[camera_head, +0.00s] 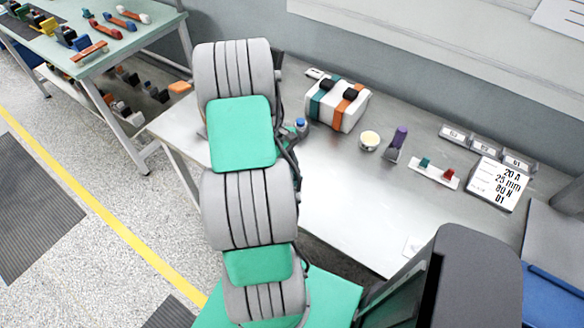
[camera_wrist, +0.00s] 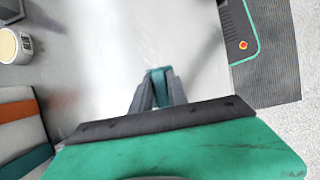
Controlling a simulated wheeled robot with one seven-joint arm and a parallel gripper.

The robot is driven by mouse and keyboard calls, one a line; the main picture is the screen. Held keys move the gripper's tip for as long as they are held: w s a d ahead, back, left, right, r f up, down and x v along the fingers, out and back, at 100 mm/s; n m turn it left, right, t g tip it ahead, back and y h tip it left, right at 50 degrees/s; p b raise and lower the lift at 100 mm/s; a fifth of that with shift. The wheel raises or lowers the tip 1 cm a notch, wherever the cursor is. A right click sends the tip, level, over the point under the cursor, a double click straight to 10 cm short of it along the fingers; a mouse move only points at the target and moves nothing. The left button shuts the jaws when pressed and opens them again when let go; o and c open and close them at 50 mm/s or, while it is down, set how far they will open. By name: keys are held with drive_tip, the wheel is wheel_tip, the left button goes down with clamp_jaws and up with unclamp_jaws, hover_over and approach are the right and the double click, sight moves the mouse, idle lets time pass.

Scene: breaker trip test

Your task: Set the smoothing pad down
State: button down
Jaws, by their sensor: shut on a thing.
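My gripper (camera_wrist: 158,95) shows in the wrist view, its two dark fingers pointing away over the pale tabletop. It is shut on a small teal piece, which I take to be the smoothing pad (camera_wrist: 158,75). Only part of the pad shows between the fingertips. I cannot tell whether it touches the tabletop.
On the grey table (camera_head: 335,200) stand a white box with teal and orange bands (camera_head: 338,103), a cream-topped pot (camera_head: 369,141), a purple-topped holder (camera_head: 396,145), a tray with teal and red pieces (camera_head: 434,174) and a printed card (camera_head: 498,184). The table's front middle is clear.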

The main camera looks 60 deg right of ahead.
drive_tip(key=shift+f, duration=0.1)
drive_tip(key=c, duration=1.3)
unclamp_jaws()
drive_tip(key=a+v, duration=0.1)
drive_tip(key=v, duration=1.1)
drive_tip(key=w+a+r+n+t+h, duration=0.1)
drive_tip(key=w+a+r+t+h, duration=0.2)
drive_tip(key=w+a+r, duration=0.6)
drive_tip(key=w+a+r+t+y, duration=0.1)
drive_tip(key=a+t, duration=0.1)
drive_tip(key=a, duration=1.2)
drive_tip(key=w+a+r+n+t+y, duration=0.1)
drive_tip(key=a+t, duration=0.2)
drive_tip(key=a, duration=1.1)
drive_tip(key=shift+w+a+t+b, duration=0.25)
drive_tip(key=shift+w+t+b, duration=0.05)
drive_tip(key=shift+b, duration=0.05)
